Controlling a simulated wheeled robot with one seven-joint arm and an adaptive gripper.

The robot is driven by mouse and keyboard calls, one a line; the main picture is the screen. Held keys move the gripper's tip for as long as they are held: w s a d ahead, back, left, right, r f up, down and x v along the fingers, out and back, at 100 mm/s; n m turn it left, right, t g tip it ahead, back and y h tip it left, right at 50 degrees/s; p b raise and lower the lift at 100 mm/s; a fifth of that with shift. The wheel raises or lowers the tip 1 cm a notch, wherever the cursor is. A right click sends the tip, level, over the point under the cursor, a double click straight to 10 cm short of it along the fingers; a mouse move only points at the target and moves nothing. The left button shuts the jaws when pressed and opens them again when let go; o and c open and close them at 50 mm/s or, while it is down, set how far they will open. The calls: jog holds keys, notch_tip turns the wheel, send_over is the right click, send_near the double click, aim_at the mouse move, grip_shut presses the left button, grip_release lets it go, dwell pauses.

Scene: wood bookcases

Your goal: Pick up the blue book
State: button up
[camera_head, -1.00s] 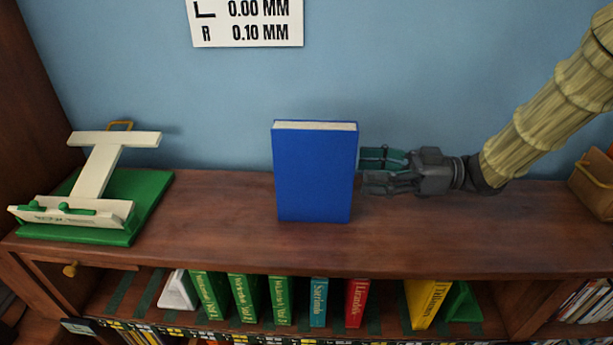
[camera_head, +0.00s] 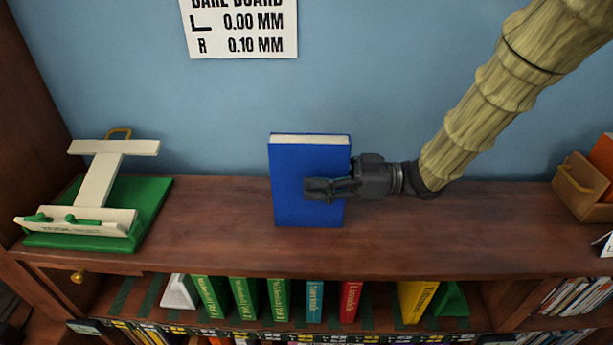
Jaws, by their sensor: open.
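The blue book (camera_head: 297,165) stands upright on the top of the wooden bookcase (camera_head: 430,230), its white page edge facing up and its blue cover facing me. My gripper (camera_head: 318,188) comes in from the right, level with the lower middle of the book. One dark finger lies in front of the cover and hides part of it. The other finger is hidden, apparently behind the book. The jaws are open around the book's right side; I cannot tell whether either finger touches it.
A cream stand on a green base (camera_head: 155,205) is at the left. A tan box (camera_head: 578,190) with orange items is at the right end. Several green books, a teal book (camera_head: 315,301), a red book (camera_head: 350,301) and a yellow book (camera_head: 415,300) stand on the shelf below. A sign hangs on the blue wall.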

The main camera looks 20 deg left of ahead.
grip_shut()
dwell(0.3)
jog(key=shift+r, duration=0.15)
